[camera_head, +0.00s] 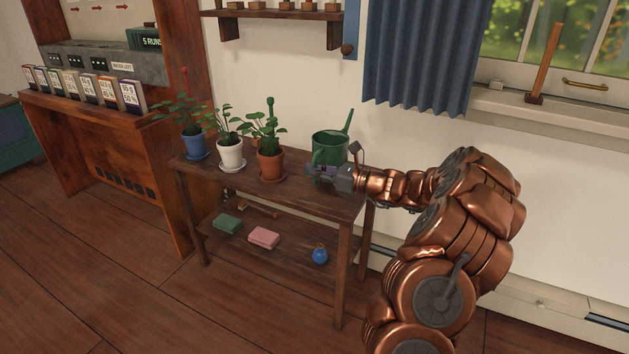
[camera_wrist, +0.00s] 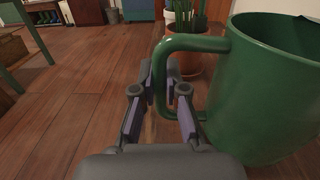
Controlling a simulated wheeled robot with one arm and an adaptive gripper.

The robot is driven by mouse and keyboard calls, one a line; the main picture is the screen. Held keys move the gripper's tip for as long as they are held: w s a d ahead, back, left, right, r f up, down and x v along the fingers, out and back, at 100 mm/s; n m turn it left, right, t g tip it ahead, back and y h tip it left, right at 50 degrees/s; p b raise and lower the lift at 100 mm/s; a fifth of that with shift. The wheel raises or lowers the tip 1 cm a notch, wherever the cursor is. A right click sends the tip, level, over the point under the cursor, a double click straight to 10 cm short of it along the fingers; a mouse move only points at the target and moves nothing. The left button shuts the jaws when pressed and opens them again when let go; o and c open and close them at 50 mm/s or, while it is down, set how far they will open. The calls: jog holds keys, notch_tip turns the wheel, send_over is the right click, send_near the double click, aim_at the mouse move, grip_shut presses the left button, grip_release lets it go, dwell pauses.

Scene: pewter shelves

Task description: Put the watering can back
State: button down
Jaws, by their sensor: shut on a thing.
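The green watering can (camera_head: 327,146) is at the right end of the wooden plant table (camera_head: 217,178) in the head view, upright, its spout pointing up to the right. My gripper (camera_head: 322,172) is at the can's near side. In the wrist view the can's body (camera_wrist: 262,85) fills the right side, and its handle (camera_wrist: 194,43) runs down between the fingers of my gripper (camera_wrist: 162,98), which is shut on it. The head view does not show clearly whether the can's base touches the tabletop.
Three potted plants stand left of the can: a blue pot (camera_head: 194,146), a white pot (camera_head: 230,154) and a terracotta pot (camera_head: 270,163). The lower shelf holds a green block (camera_head: 227,223), a pink block (camera_head: 264,238) and a blue bottle (camera_head: 320,254).

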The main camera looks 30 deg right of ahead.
notch_tip(320, 180, down, 3)
jog(key=shift+d+r+b, duration=0.1)
jog(key=shift+b, duration=0.4)
jog(key=shift+r, duration=0.1)
jog(key=c, duration=1.2)
grip_release()
